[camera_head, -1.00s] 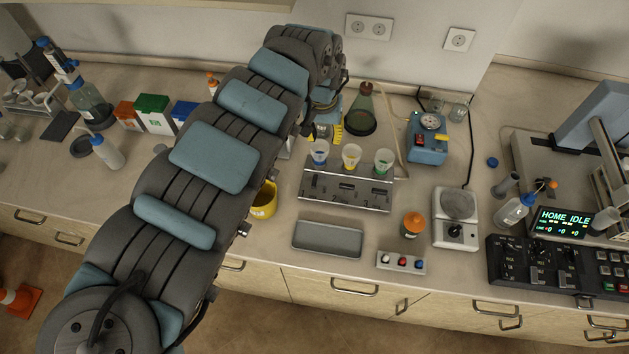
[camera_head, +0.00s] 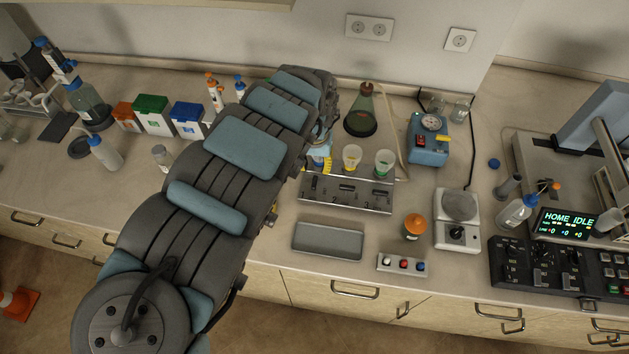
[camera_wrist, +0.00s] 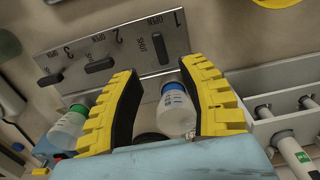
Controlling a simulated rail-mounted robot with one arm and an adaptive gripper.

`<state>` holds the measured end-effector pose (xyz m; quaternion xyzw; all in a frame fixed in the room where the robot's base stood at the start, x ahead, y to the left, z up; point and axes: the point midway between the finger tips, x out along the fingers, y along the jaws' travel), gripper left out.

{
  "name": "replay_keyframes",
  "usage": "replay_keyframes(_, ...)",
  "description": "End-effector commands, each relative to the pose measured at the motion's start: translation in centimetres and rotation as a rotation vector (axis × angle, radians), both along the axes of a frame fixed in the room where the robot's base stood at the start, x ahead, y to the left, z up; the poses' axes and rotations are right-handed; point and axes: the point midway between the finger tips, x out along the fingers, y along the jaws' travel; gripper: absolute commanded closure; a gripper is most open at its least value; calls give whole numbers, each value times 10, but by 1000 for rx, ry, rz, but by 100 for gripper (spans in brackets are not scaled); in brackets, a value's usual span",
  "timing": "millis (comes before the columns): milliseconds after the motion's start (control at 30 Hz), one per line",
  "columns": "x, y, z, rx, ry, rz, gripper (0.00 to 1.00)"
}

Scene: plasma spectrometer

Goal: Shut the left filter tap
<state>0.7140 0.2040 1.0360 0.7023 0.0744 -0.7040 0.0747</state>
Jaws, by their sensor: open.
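The filter manifold (camera_head: 345,204) is a grey metal panel with three black taps and funnel cups above it. The left tap, number 1, (camera_wrist: 160,47) stands crosswise to the row, in line with its OPEN mark. Tap 2 (camera_wrist: 98,66) and tap 3 (camera_wrist: 50,79) lie along the row. My gripper (camera_wrist: 160,72) is open, its yellow fingers either side of the blue-ringed cup (camera_wrist: 177,112), with tap 1 beyond the fingertips. I cannot tell whether the fingers touch the cup. In the head view my arm partly hides my gripper and this cup.
A yellow-ringed cup (camera_head: 352,157) and a green-ringed cup (camera_head: 384,162) stand beside it. A grey tray (camera_head: 328,240), a button box (camera_head: 402,264) and an orange-lidded jar (camera_head: 414,227) are in front. A flask (camera_head: 360,116) stands behind. Bare bench lies between panel and tray.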

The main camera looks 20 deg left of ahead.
Motion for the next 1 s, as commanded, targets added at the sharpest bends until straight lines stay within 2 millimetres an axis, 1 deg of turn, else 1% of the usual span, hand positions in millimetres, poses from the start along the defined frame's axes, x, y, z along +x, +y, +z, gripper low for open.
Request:
replay_keyframes(33,0,-1,-7,-3,0,0,59)
replay_keyframes(200,0,-1,-29,-4,0,1,59)
replay_keyframes(500,1,-1,-61,-3,-4,1,59)
replay_keyframes(700,1,-1,-73,-1,-4,0,59)
replay_keyframes(1000,1,1,-77,1,-4,1,59)
